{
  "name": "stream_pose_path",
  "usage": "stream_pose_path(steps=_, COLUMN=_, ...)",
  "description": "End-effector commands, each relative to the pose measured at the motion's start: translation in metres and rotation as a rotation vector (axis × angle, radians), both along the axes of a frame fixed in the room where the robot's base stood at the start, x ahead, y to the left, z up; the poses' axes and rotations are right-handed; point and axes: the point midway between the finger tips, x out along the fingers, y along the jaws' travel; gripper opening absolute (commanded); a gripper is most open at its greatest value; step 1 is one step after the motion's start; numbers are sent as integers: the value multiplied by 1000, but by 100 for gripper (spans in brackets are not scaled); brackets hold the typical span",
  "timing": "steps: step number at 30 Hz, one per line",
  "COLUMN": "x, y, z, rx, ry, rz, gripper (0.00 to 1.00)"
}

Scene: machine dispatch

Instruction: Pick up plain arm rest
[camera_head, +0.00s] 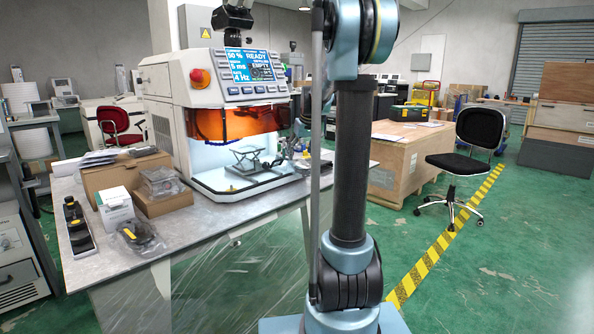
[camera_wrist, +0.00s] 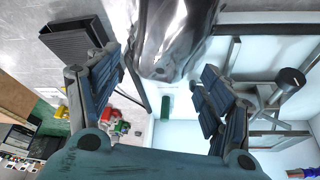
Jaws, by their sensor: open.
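My gripper (camera_wrist: 160,68) is open in the wrist view, its two dark jointed fingers spread apart. A crumpled, shiny, clear-wrapped item (camera_wrist: 172,38) shows at the top, beyond and partly between the fingertips. I cannot tell what it holds or how far away it is. A dark, ribbed, box-like piece (camera_wrist: 82,42) lies just beyond the left finger. I cannot tell for sure which thing is the plain arm rest. In the head view, clear-wrapped packages lie on the table, one on a cardboard box (camera_head: 163,181) and one at the front (camera_head: 139,234).
The grey table (camera_head: 195,220) carries a white machine (camera_head: 165,85) with an orange window and a lab jack (camera_head: 250,158) inside. Cardboard boxes (camera_head: 112,172) and a black holder (camera_head: 76,225) stand at the left. A wooden crate (camera_head: 400,165) and black chair (camera_head: 478,130) stand right.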

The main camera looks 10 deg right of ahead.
Motion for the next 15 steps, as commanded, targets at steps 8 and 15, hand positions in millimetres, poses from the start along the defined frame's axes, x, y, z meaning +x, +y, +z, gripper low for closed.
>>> stream_pose_path(steps=8, x=8, y=4, z=-21, rx=0, ry=0, rz=1, gripper=73)
stream_pose_path(steps=15, x=18, y=8, z=-47, rx=-1, ry=0, rz=-1, gripper=73)
